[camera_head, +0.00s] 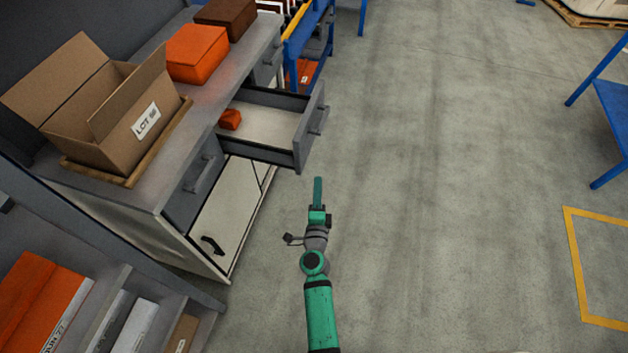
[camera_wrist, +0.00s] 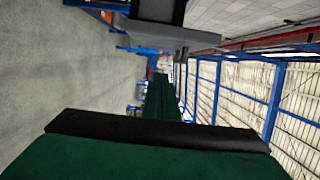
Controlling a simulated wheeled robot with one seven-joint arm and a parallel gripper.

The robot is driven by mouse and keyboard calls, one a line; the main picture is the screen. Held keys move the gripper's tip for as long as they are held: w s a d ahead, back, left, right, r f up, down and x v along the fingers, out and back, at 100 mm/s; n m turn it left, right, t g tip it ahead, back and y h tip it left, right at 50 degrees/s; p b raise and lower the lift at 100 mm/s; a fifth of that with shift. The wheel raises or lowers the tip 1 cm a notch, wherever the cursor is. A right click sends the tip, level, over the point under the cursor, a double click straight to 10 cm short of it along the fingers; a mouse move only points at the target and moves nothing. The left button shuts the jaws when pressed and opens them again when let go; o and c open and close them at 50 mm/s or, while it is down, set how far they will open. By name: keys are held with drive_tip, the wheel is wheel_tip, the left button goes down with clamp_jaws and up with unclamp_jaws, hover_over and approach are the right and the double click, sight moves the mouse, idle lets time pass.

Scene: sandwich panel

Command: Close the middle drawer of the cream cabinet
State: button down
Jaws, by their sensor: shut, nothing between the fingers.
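The cream cabinet (camera_head: 146,222) has a grey top and grey drawer fronts and stands at the left in the head view. Its middle drawer (camera_head: 304,133) is pulled out to the right, with a grey front, a bar handle (camera_head: 318,119) and a pale floor. A small orange block (camera_head: 230,119) lies inside it. My gripper (camera_head: 318,184) is green, shut and empty. In the picture it is just below the drawer front's near corner, with a visible gap. A grey shape that looks like the drawer (camera_wrist: 165,32) shows at the top of the wrist view.
An open cardboard box (camera_head: 112,105) sits on a wooden tray on the cabinet top, with an orange box (camera_head: 196,52) and a brown box (camera_head: 226,17) behind. A nearer drawer (camera_head: 194,188) is shut. Shelves with boxes stand lower left.

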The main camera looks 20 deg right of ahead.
drive_tip(key=w, duration=1)
drive_tip(key=shift+a, duration=0.25)
drive_tip(key=shift+w, duration=0.1)
idle(0.4)
